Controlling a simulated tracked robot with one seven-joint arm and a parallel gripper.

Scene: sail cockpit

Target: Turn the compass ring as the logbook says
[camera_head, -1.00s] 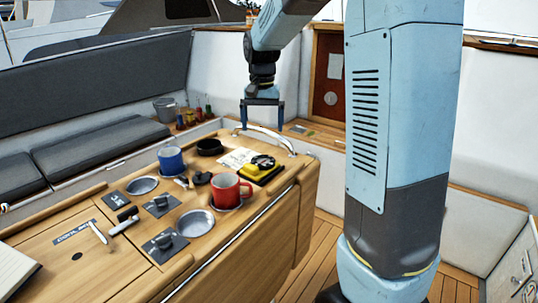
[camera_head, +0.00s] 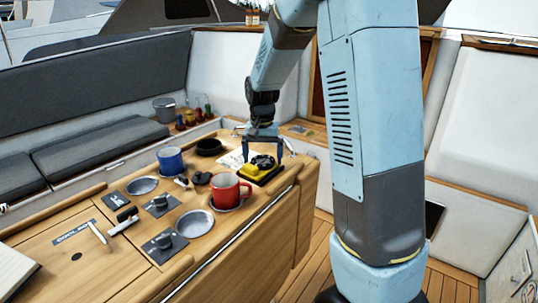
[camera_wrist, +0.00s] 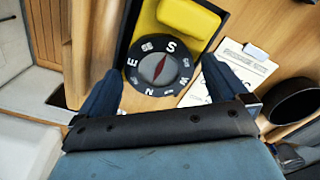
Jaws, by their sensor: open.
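The compass is a yellow body (camera_wrist: 187,17) with a round black ring (camera_wrist: 159,65) that bears white letters and a red and grey needle. In the head view the yellow compass (camera_head: 250,170) sits on a dark base on the cockpit table. My gripper (camera_wrist: 153,84) is open, with one blue finger on each side of the ring in the wrist view. In the head view my gripper (camera_head: 264,154) is over the compass. Whether the fingers touch the ring I cannot tell.
A red mug (camera_head: 226,190), a blue mug (camera_head: 170,160) and a black round dish (camera_head: 209,147) stand on the table near the compass. An open book (camera_head: 14,269) lies at the lower left. A grab rail runs behind the compass at the table's end.

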